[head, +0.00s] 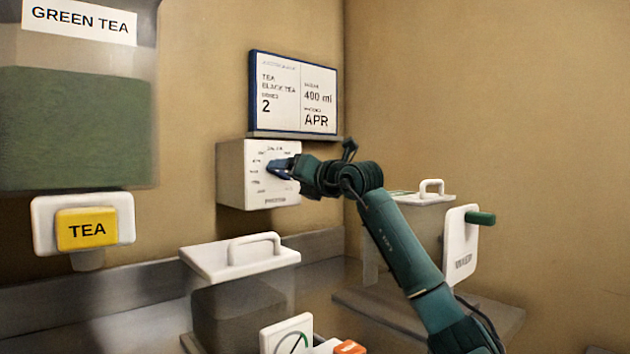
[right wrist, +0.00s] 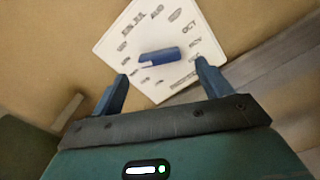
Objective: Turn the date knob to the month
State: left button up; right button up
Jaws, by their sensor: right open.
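The white date box (head: 231,178) is on the back wall, with month labels around its front face. Its blue bar-shaped knob (right wrist: 160,57) shows in the right wrist view, lying nearly level across the picture; I cannot tell which end points. My right gripper (head: 277,168) is in front of the dial face in the head view and hides the knob there. In the right wrist view the right gripper (right wrist: 163,82) is open, its blue fingers apart below and to either side of the knob, not closed on it. A framed card (head: 294,92) above the box reads APR. My left gripper is out of view.
A lidded clear bucket (head: 240,262) stands below the box. Another lidded bucket (head: 420,199) and a white panel with a green handle (head: 481,218) are at right. A green tea container (head: 75,125) with a yellow TEA button (head: 88,229) is at left.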

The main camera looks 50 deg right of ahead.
pick_arm(q)
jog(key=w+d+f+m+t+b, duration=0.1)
jog(key=b, duration=0.1)
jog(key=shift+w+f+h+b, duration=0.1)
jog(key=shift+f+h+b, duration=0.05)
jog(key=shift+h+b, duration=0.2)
pick_arm(e)
jog(key=s+a, duration=0.1)
jog(key=s, duration=0.9)
